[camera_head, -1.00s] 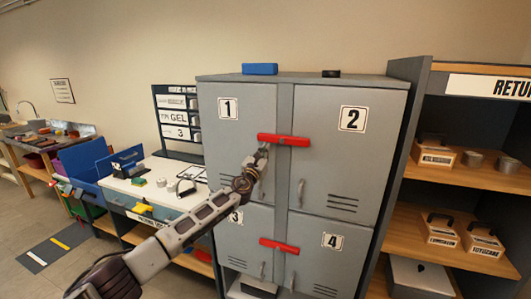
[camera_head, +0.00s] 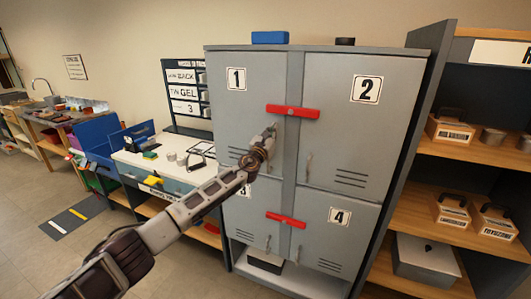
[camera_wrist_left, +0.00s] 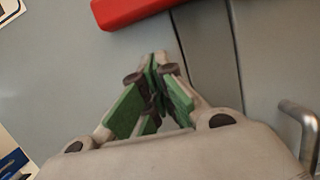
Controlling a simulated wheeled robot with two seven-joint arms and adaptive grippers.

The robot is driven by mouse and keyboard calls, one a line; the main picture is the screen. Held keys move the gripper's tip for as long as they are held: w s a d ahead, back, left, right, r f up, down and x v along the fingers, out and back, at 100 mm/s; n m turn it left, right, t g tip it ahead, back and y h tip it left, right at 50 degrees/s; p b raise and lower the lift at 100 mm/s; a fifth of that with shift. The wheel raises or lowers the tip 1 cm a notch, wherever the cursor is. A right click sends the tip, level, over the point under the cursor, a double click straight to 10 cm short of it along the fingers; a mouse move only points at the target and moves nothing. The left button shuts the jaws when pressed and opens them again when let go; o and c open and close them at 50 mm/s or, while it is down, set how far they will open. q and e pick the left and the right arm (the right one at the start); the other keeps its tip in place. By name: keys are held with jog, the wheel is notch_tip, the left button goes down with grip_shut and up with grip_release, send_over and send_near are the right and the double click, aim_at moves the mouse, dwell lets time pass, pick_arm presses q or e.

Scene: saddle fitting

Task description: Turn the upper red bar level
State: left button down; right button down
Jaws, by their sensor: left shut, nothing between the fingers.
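The upper red bar (camera_head: 292,111) lies across the centre post of the grey locker, between doors 1 and 2. In the head view it is close to level, with a slight tilt down to the right. Its lower edge shows at the top of the left wrist view (camera_wrist_left: 130,12). My left gripper (camera_head: 272,129) is shut and empty, just below the bar's left half, and appears apart from it. It also shows shut in the left wrist view (camera_wrist_left: 158,75), in front of the locker face. My right gripper is out of view.
The lower red bar (camera_head: 286,219) crosses the post between doors 3 and 4. A door handle (camera_wrist_left: 300,125) stands out to the right of my left gripper. A shelf (camera_head: 470,150) adjoins the locker at right, and a counter (camera_head: 160,165) stands at left.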

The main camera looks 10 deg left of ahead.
pick_arm(q)
jog(key=v, duration=1)
jog(key=shift+f, duration=0.35)
jog(key=shift+d, duration=0.1)
dwell(0.6)
